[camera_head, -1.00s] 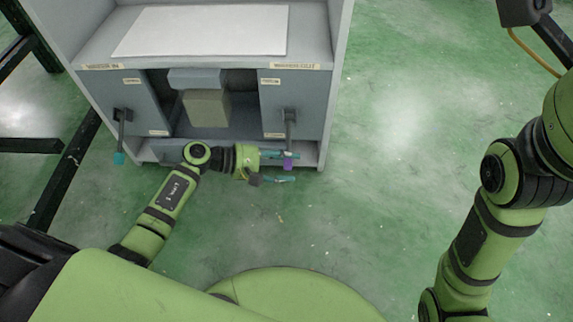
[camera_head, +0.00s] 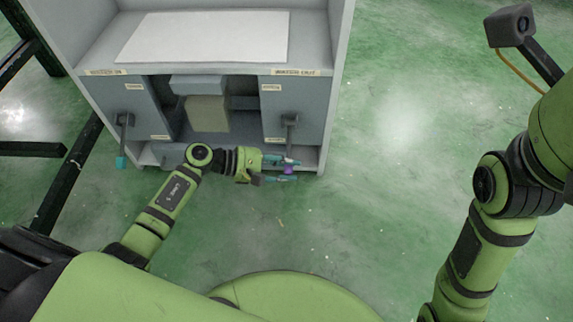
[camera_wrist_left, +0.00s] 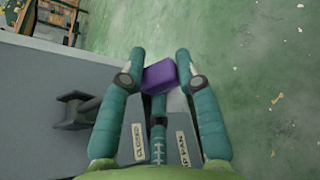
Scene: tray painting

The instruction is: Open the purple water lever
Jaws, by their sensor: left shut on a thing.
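The purple water lever hangs from the right front panel of the grey cabinet. Its dark shaft (camera_head: 290,133) runs down to a purple end block (camera_head: 288,169). My left gripper (camera_head: 292,170) reaches in from the left at the cabinet's lower right, with teal fingers on either side of the block. In the left wrist view the purple block (camera_wrist_left: 159,77) sits between the two fingertips (camera_wrist_left: 160,62), and the gripper is shut on it. My right gripper is outside the head view.
A second lever with a teal end (camera_head: 121,162) hangs on the cabinet's left panel. A white sheet (camera_head: 205,37) lies on the cabinet top (camera_head: 308,50). Dark metal beams (camera_head: 62,178) stand at the left. The green floor right of the cabinet is clear.

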